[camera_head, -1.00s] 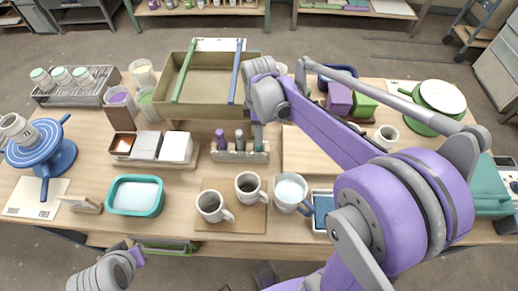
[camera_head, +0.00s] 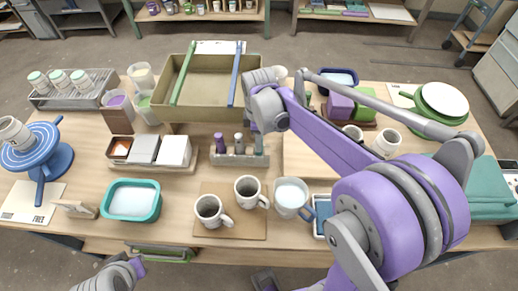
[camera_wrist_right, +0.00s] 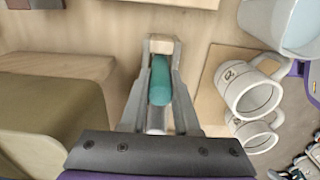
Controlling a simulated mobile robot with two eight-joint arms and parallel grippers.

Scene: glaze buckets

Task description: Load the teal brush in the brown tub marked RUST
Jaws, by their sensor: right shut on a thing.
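My right gripper (camera_head: 257,125) is over the right end of a small brush rack (camera_head: 240,157) in the head view. In the right wrist view, my right gripper (camera_wrist_right: 160,75) is shut on a teal rounded piece (camera_wrist_right: 160,88), which looks like the teal brush's handle. The brush's lower part is hidden. A purple and a grey handle (camera_head: 238,142) stand to the left in the rack.
A large olive box (camera_head: 205,90) stands behind the rack. Two mugs (camera_head: 212,212) and a blue-handled jug (camera_head: 291,197) stand in front. White blocks (camera_head: 174,150) and a teal dish (camera_head: 132,202) are at left. A green wheel (camera_head: 440,100) is at right.

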